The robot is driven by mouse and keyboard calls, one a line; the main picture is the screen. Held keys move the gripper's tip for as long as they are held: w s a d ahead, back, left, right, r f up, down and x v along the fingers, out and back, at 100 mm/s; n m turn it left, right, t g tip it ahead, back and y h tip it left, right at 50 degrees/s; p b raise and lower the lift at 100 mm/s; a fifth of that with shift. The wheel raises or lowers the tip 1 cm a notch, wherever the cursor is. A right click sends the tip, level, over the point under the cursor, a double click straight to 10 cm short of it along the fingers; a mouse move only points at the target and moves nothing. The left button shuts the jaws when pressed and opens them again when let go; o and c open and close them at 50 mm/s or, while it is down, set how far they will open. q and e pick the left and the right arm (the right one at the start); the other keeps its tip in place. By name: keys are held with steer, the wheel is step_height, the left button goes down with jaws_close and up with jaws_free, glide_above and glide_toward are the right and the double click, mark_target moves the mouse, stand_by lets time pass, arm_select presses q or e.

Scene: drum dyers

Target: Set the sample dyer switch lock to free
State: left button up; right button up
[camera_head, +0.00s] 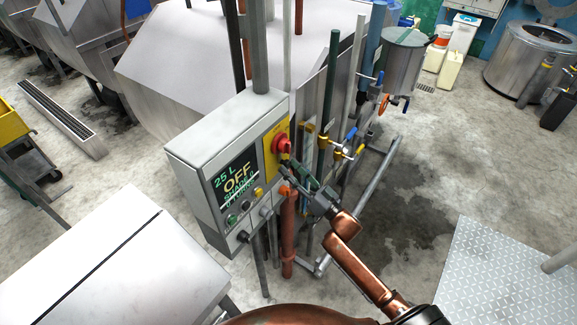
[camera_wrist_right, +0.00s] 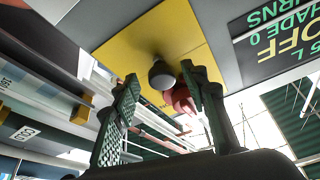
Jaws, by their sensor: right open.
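The control box (camera_head: 228,170) has a yellow plate (camera_head: 269,160) at its right end with a red rotary switch (camera_head: 281,143). In the right wrist view, the yellow plate (camera_wrist_right: 150,50) appears upside down, with a dark rounded knob-like part (camera_wrist_right: 162,76) and the red switch (camera_wrist_right: 181,101) partly behind a finger. I cannot tell for sure whether the dark part is the lock, nor its setting. My right gripper (camera_head: 300,173) is open just below and in front of the red switch. Its green-padded fingers (camera_wrist_right: 159,72) stand either side of the dark part; contact is unclear. My left gripper is out of view.
The box's display (camera_head: 238,177) reads "25 L" and "OFF", with small buttons below. Vertical pipes and valves (camera_head: 350,140) stand close right of the gripper. A grey metal cover (camera_head: 110,265) is at lower left. Floor at right is open beside a treadplate (camera_head: 505,275).

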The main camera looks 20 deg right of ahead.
steer(key=v, duration=1)
steer(key=shift+d+f, duration=0.1)
steer(key=shift+f, duration=0.05)
